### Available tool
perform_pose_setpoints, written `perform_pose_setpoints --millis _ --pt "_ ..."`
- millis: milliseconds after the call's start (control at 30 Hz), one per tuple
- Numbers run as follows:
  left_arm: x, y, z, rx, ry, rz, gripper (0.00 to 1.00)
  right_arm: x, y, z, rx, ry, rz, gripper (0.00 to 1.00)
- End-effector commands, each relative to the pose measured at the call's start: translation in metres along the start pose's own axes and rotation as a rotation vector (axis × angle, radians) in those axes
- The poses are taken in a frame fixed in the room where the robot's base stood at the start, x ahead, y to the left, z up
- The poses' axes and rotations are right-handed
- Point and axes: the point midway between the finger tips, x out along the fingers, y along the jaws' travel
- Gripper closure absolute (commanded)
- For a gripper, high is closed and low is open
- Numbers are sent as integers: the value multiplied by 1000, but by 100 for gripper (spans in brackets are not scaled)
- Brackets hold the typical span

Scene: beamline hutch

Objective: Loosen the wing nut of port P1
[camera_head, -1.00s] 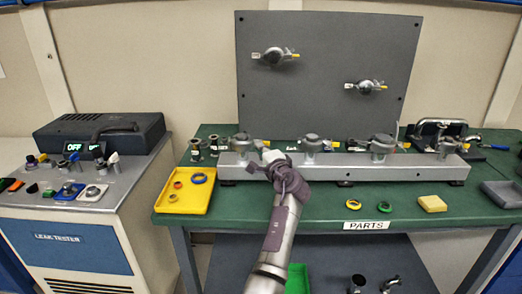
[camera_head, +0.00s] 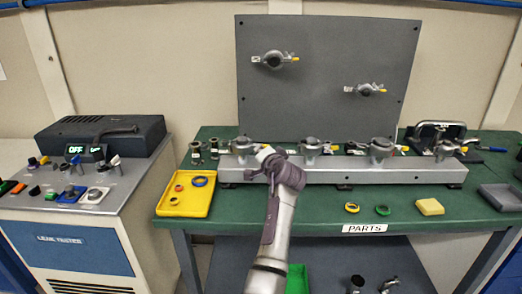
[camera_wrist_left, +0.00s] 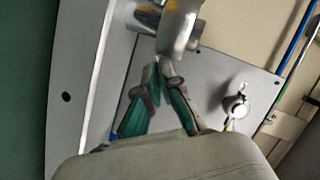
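A grey manifold rail (camera_head: 340,172) on the green bench carries several clamped ports. The leftmost port clamp (camera_head: 241,144) has a yellow-tipped part on its right side. My left gripper (camera_head: 264,154) is just right of this clamp, its fingertips close to the yellow tip. In the left wrist view, the two green-padded fingers (camera_wrist_left: 159,72) converge with a narrow gap below a shiny metal clamp (camera_wrist_left: 178,28). Whether they grip anything is hidden. The port labels are too small to read, so I cannot tell which is P1. My right gripper is not in view.
A second rail clamp (camera_head: 311,147) stands to the right of the gripper. An upright grey panel (camera_head: 320,65) with two clamped ports stands behind. A yellow tray (camera_head: 182,208) with rings lies at front left. The leak tester (camera_head: 70,245) stands left of the bench.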

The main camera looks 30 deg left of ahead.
Motion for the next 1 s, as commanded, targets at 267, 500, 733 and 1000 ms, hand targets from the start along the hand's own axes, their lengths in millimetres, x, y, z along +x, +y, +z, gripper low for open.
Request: perform_pose_setpoints --millis 267,500,733,1000 --pt "0 -6 -1 -245 -1 100 100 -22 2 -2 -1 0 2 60" --pt "0 -8 0 -452 -2 186 100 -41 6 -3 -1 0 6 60" --pt "0 -9 0 -621 -1 255 100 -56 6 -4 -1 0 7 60" --pt "1 -9 2 -751 1 307 100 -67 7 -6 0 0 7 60"
